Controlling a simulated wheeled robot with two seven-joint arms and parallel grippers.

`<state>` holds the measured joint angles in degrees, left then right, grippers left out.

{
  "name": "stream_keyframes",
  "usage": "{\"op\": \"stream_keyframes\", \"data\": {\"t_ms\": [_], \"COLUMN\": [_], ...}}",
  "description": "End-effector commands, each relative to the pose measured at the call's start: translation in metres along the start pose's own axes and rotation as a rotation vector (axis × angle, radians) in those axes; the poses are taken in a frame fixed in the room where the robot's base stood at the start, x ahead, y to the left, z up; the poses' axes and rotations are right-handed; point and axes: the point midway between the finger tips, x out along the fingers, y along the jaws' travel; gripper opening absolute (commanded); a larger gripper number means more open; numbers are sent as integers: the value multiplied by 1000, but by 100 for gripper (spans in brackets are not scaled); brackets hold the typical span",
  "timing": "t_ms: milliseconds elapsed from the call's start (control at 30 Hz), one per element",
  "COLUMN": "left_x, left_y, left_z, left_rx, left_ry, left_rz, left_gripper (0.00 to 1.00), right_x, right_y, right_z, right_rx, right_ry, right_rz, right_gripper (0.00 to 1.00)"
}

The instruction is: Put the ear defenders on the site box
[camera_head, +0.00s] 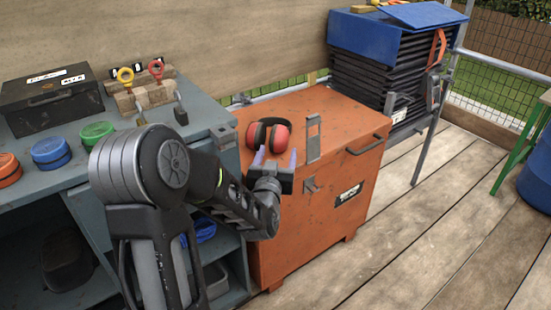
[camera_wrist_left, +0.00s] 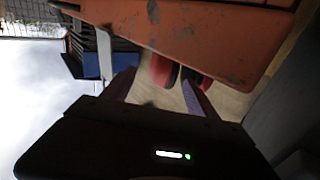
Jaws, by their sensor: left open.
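The ear defenders (camera_head: 268,133), red cups with black cushions, rest on the lid of the orange site box (camera_head: 345,112), near its left side. My left gripper (camera_head: 276,158) is just in front of them, its two pale purple fingers open and pointing at them. In the left wrist view the ear defenders (camera_wrist_left: 163,70) show partly, beyond and between the open fingertips (camera_wrist_left: 157,86), with nothing gripped. The site box (camera_wrist_left: 200,32) fills the upper part of that view. My right gripper is in neither view.
Left is a grey workbench (camera_head: 205,112) with a black case (camera_head: 50,98) and coloured lidded tubs (camera_head: 50,150). A stack of dark tiles (camera_head: 370,85) under blue sheeting stands behind right. The lid's right part is clear.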

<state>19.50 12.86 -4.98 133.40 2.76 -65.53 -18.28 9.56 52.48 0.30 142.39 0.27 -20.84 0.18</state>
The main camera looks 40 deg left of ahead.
Motion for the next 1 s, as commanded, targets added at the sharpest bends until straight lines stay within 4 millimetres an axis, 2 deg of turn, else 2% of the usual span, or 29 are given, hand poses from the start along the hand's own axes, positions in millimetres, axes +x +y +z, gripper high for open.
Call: {"op": "stream_keyframes", "data": {"t_ms": [100, 233, 1000], "left_x": [-18, -27, -28], "left_y": [0, 0, 1], "left_z": [-1, 0, 1], "left_rx": [0, 0, -1], "left_ry": [-1, 0, -3], "left_rz": [1, 0, 2], "left_gripper": [68, 68, 68], "right_x": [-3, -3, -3], "right_y": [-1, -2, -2], "right_z": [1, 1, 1], "right_rx": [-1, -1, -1], "right_ry": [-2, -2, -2], "right_rz": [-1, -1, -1], "right_gripper": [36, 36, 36]}}
